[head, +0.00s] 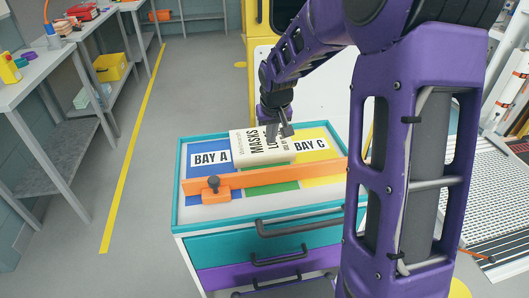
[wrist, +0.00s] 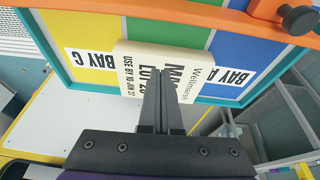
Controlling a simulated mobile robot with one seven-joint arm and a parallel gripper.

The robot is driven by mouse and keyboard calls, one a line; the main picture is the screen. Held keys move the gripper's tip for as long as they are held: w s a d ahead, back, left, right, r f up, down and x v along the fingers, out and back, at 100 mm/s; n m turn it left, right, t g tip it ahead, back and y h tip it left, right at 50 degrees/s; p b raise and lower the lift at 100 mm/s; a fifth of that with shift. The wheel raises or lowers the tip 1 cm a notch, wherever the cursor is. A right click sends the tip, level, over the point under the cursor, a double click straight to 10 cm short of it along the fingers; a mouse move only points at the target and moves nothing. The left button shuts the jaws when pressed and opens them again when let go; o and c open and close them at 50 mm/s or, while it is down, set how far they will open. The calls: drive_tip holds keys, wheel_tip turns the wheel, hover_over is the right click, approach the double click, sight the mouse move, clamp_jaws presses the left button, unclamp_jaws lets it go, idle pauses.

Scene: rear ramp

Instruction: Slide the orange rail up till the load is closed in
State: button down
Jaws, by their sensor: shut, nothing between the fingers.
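The orange rail (head: 275,175) runs across the cart top, with a dark knob (head: 213,184) on its left-hand block. The load, a cream box marked MASKS (head: 262,149), lies behind the rail over the middle bay, between the BAY A and BAY C labels. In the wrist view bare bay surface shows between box (wrist: 135,58) and rail. My gripper (head: 281,131) is shut and empty, its fingertips over the box's far side; the wrist view shows the fingers (wrist: 163,75) together. I cannot tell whether they touch the box.
The cart top (head: 180,205) has a raised teal rim and blue, green and yellow bays. Drawers with dark handles (head: 300,228) are below its front. A workbench (head: 35,85) stands left beyond a yellow floor line (head: 135,150). A perforated ramp (head: 480,190) is at right.

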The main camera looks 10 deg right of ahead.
sight(267, 155)
drive_tip(key=x, duration=0.3)
drive_tip(key=s+b+x, duration=0.1)
drive_tip(key=x, duration=0.6)
drive_tip(key=shift+s+a+f+b, duration=0.15)
drive_tip(key=shift+a+f+b, duration=0.2)
drive_tip(key=shift+f, duration=0.25)
drive_tip(key=shift+w, duration=0.95)
